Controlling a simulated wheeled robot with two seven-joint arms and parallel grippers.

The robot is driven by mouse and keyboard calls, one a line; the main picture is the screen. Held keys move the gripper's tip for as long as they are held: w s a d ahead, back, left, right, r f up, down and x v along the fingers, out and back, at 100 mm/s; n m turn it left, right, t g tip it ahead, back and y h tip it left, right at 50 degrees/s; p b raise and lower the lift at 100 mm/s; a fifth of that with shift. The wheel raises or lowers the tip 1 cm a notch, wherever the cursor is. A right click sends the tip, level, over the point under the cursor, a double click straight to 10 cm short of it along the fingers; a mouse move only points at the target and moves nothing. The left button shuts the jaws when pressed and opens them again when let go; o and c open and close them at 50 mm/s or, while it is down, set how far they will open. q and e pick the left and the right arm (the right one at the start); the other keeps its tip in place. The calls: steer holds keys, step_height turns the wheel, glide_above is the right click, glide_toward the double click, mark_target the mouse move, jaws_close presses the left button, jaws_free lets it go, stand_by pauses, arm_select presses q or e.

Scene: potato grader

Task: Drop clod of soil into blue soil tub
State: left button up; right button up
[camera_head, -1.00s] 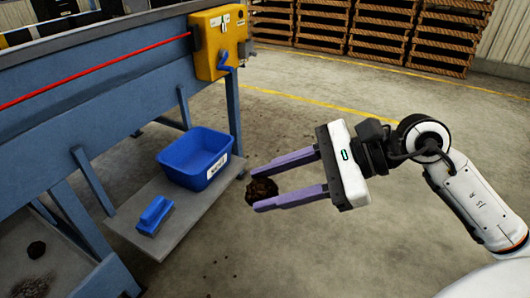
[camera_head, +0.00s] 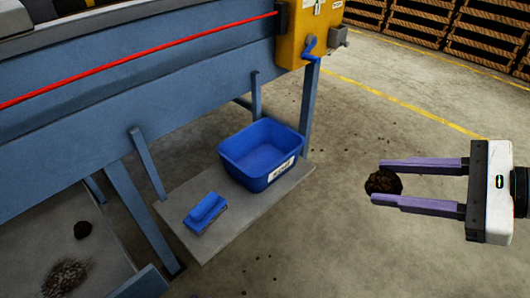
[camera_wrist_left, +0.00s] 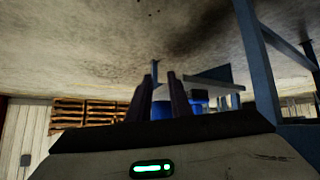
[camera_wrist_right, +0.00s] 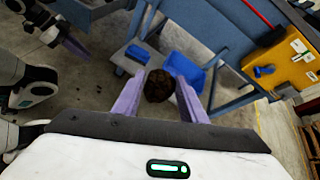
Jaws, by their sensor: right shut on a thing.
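The clod of soil (camera_head: 384,182) is a dark brown lump held between the purple fingers of my right gripper (camera_head: 385,181). It also shows between the fingers in the right wrist view (camera_wrist_right: 159,86). The gripper is shut on it, in the air to the right of the tub. The blue soil tub (camera_head: 262,155) stands on a low grey shelf, with a white label on its front, and looks empty. My left gripper (camera_wrist_left: 161,95) shows in the left wrist view with its two dark fingers a little apart; nothing is seen between the tips. It is outside the head view.
A blue brush (camera_head: 206,211) lies on the shelf (camera_head: 245,215) in front of the tub. The blue grader frame (camera_head: 150,90) rises behind, with a yellow control box (camera_head: 303,30). Another dark lump (camera_head: 83,230) lies at the left. The floor between tub and right gripper is clear.

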arm_select(q)
steer(key=shift+s+f+g, duration=0.15)
steer(key=shift+s+f, duration=0.15)
steer(key=shift+s, duration=0.3)
steer(key=shift+s+f+g, duration=0.15)
steer(key=shift+s+f, duration=0.15)
steer(key=shift+s, duration=0.25)
steer(key=shift+w+r, duration=0.1)
steer(key=shift+w, duration=0.05)
steer(key=shift+w+d+r, duration=0.15)
steer(key=shift+w+r, duration=0.05)
steer(key=shift+w, duration=0.15)
